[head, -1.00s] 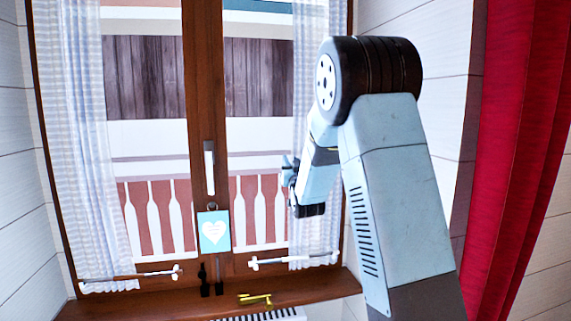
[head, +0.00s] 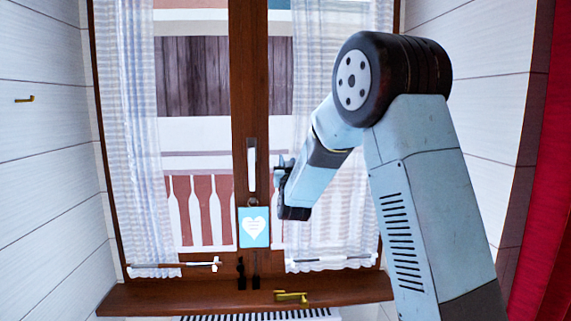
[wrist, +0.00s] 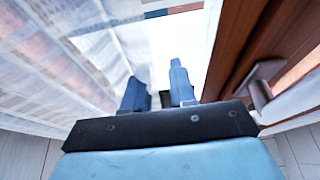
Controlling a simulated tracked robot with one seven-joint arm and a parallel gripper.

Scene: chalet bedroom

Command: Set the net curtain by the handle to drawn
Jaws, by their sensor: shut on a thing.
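The right-hand net curtain (head: 335,130) is sheer and pale. It covers most of the right window pane, leaving a narrow bare strip beside the middle post. My gripper (head: 281,168) is at its inner edge, about half-way up. In the wrist view, the net curtain (wrist: 75,60) hangs at the left. The fingers of my gripper (wrist: 158,88) are slightly apart, with a small dark piece between them. I take this to be the curtain's handle, mostly hidden by the fingers.
The wooden middle post carries a white window handle (head: 251,165). A blue heart card (head: 254,227) hangs below it. The left net curtain (head: 137,150) hangs at the far left. A brass-coloured latch (head: 291,296) lies on the wooden sill (head: 200,296). A red curtain (head: 540,190) is at the right.

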